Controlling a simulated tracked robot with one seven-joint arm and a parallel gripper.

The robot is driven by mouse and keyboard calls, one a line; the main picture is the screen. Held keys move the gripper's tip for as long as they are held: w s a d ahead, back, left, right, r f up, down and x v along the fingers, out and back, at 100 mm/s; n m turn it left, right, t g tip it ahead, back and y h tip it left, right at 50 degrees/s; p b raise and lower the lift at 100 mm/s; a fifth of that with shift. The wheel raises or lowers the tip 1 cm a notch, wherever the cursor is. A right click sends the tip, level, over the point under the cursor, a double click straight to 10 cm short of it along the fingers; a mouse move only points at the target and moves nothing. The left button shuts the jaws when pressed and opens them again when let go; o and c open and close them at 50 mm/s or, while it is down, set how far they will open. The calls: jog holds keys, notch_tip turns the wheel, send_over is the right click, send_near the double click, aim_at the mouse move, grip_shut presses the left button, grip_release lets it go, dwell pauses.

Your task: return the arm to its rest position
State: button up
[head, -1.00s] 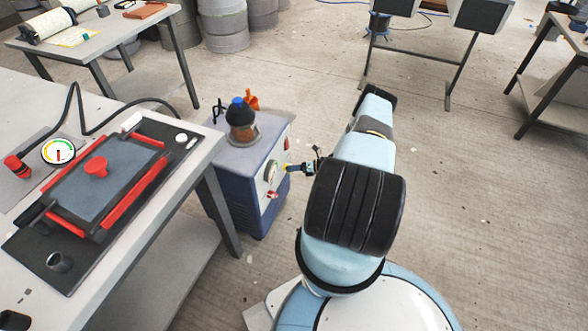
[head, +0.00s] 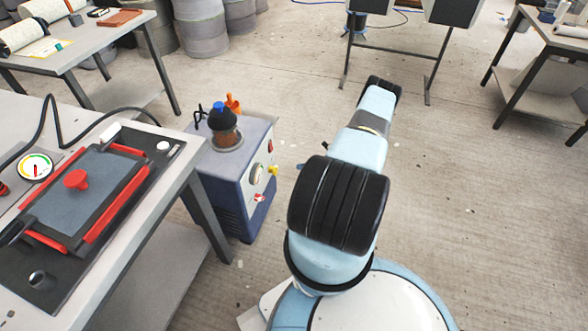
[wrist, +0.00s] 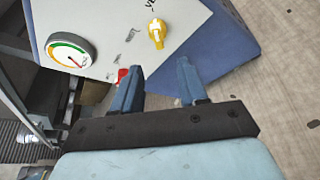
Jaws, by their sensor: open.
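My gripper (wrist: 160,85) shows in the wrist view with its two blue fingers apart and nothing between them. It faces the blue-grey machine (wrist: 215,50), which has a round gauge (wrist: 71,55), a yellow knob (wrist: 157,33) and a red part (wrist: 122,75) on its front. The fingers appear apart from the knob. In the head view my arm (head: 358,150) reaches forward, to the right of the machine (head: 225,185). My gripper is hidden there behind my arm.
A workbench (head: 150,215) with a black mat, a red-framed mould (head: 85,190) and a gauge (head: 35,167) stands at the left. Another table (head: 85,55) stands at the back left. Drums (head: 200,28) and a metal stand (head: 385,50) are behind.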

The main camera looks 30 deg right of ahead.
jog(key=shift+s+d+r, duration=0.2)
jog(key=shift+s+d, duration=0.2)
jog(key=shift+d, duration=0.15)
